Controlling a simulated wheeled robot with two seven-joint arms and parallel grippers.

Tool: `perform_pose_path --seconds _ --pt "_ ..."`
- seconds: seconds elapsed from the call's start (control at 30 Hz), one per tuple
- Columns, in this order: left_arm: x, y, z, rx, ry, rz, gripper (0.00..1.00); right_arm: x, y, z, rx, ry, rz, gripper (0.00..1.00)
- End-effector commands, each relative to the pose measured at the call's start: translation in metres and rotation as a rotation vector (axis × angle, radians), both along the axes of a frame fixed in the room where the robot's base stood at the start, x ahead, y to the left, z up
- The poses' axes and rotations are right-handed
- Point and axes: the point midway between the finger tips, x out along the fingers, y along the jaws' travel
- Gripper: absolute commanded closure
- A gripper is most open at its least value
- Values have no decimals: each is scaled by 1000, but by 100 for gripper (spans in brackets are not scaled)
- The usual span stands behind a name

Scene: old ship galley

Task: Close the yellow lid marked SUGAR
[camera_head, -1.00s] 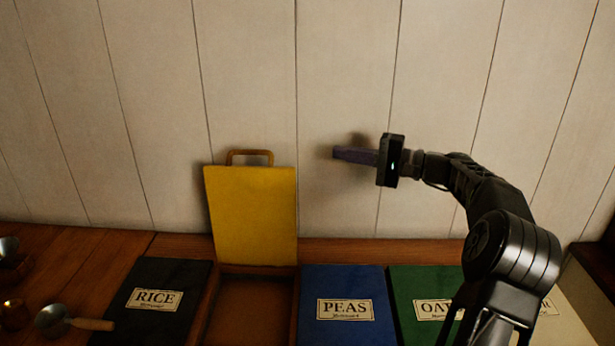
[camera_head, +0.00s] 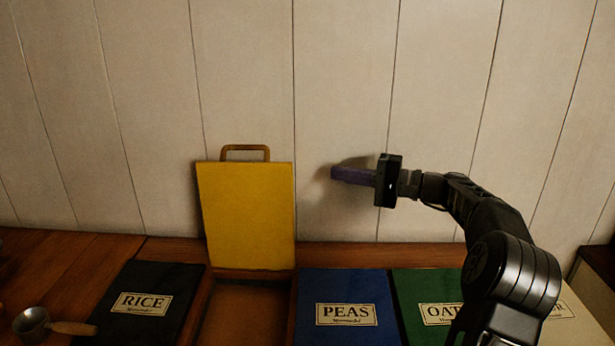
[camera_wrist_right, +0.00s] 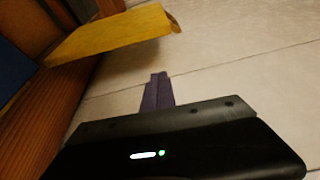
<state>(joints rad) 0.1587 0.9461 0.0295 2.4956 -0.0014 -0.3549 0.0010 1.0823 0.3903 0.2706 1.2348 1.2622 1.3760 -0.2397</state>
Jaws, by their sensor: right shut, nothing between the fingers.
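The yellow lid (camera_head: 247,215) stands upright and open against the plank wall, behind its open bin (camera_head: 243,312). A handle (camera_head: 246,148) sticks up from its top edge. No SUGAR marking shows on the face in view. The lid also shows in the right wrist view (camera_wrist_right: 112,38). My right gripper (camera_head: 336,173) is shut and empty, to the right of the lid, close to the wall and apart from the lid. Its purple fingers (camera_wrist_right: 157,85) show together in the wrist view. My left gripper is not in view.
A black RICE lid (camera_head: 150,290) lies shut left of the open bin. A blue PEAS lid (camera_head: 345,290) and a green lid (camera_head: 420,285) lie shut to the right. A scoop (camera_head: 33,320) rests at the front left. The plank wall (camera_head: 340,80) is close behind.

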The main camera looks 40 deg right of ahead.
Motion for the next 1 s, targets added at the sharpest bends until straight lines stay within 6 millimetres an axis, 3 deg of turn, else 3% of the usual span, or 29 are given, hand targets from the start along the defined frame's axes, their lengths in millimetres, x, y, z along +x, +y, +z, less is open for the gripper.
perform_pose_path --seconds 0.27,0.7,1.0 --pt "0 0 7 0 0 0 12 16 12 1 2 0 4 100" --pt "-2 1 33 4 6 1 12 85 59 1 2 0 3 100" --pt "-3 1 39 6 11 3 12 55 77 1 0 1 0 100"
